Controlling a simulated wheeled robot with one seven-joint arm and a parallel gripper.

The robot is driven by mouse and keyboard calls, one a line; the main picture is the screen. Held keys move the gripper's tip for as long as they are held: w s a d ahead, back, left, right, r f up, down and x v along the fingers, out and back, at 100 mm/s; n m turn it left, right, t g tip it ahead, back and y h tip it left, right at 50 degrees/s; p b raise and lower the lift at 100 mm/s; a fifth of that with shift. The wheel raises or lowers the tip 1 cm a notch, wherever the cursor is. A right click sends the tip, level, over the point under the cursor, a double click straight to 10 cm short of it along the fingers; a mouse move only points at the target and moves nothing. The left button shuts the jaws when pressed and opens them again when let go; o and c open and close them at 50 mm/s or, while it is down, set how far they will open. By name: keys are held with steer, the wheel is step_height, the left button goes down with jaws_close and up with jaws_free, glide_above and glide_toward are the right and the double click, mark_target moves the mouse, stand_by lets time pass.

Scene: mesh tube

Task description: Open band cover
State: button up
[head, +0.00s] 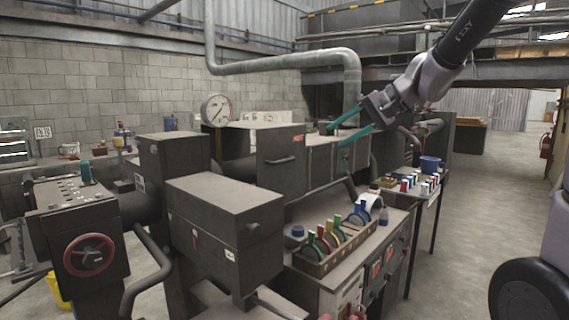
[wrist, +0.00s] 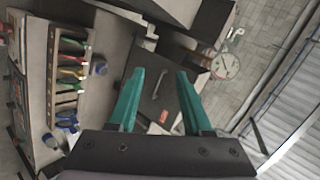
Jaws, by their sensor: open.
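A dark box-like cover (head: 282,150) with a bar handle (head: 284,160) and a small red label is on the machine at the middle of the head view. It looks like the band cover, and it appears closed. In the wrist view, the cover (wrist: 168,100) and its handle (wrist: 157,84) show between and beyond the fingers. My gripper (head: 336,136) has teal fingers and is open and empty, above and to the right of the cover. In the wrist view, the fingers (wrist: 160,74) stand wide apart. They do not appear to touch the handle.
A pressure gauge (head: 216,110) stands behind the cover. A large grey pipe (head: 290,66) bends down behind my gripper. A rack of coloured levers (head: 335,246) sits on a bench in front. A large dark box (head: 226,205) is at the near left.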

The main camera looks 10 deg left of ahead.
steer(key=w+a+f+m+t+y, duration=0.1)
steer(key=w+a+f, duration=0.15)
steer(key=w, duration=0.35)
steer(key=w+a+f+m+y, duration=0.1)
steer(key=w+a+f, duration=0.1)
steer(key=w+a, duration=0.3)
steer(key=m+t, duration=0.2)
steer(key=t, duration=0.1)
glide_toward(286, 161)
steer(key=x, duration=1)
steer(key=shift+w+a, duration=0.15)
steer(key=shift+a, duration=0.2)
steer(key=shift+f, duration=0.1)
jaws_close()
